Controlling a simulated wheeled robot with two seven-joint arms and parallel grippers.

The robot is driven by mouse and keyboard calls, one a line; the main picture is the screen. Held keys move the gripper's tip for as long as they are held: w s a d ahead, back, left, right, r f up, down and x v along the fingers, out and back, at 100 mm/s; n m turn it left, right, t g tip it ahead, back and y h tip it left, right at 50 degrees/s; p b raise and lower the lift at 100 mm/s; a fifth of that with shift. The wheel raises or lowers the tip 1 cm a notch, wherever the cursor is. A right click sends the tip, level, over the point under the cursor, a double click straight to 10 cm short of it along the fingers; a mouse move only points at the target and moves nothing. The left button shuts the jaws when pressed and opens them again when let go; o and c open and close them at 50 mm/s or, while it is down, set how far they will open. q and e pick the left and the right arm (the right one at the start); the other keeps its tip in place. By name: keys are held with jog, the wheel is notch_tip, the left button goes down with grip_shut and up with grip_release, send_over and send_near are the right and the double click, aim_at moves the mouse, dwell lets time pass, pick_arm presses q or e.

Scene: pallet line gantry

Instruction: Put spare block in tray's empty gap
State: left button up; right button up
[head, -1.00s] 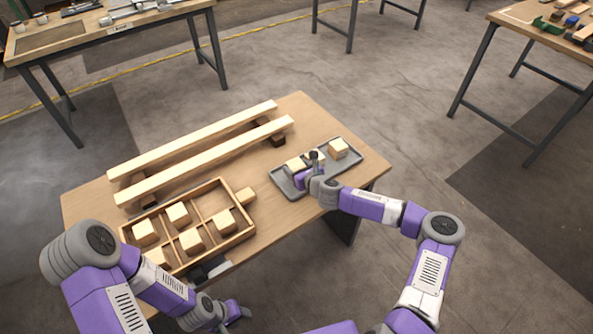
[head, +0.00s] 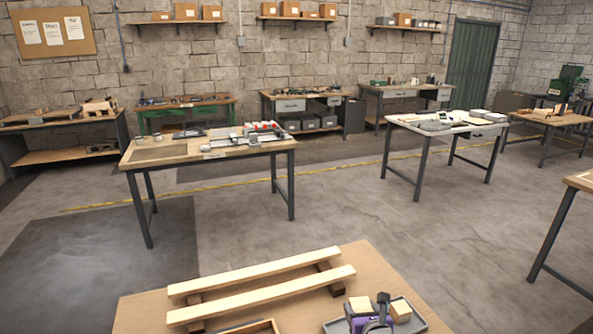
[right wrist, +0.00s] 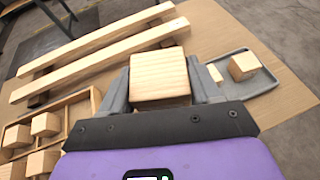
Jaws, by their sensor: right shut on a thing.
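My right gripper (head: 376,305) is at the bottom edge of the head view, over the grey tray area. In the right wrist view my right gripper (right wrist: 160,75) is shut on a pale wooden block (right wrist: 160,80), one finger on each side. A divided wooden tray (right wrist: 70,101) is at the left of that view and holds several blocks (right wrist: 45,125). Only a bit of its rim (head: 265,326) shows in the head view. Which compartment is empty cannot be told now. My left gripper is out of view.
A grey tray (right wrist: 262,85) at right holds a block (right wrist: 243,67) and a partly hidden one (right wrist: 213,73). Two long raised beams (head: 260,290) lie behind the wooden tray on the worktable (head: 145,315). Other benches stand farther off across open floor.

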jog(key=s+f+h, duration=0.1)
jog(key=s+f, duration=0.8)
jog(key=shift+s+f+m, duration=0.25)
jog(key=shift+s+m, duration=0.15)
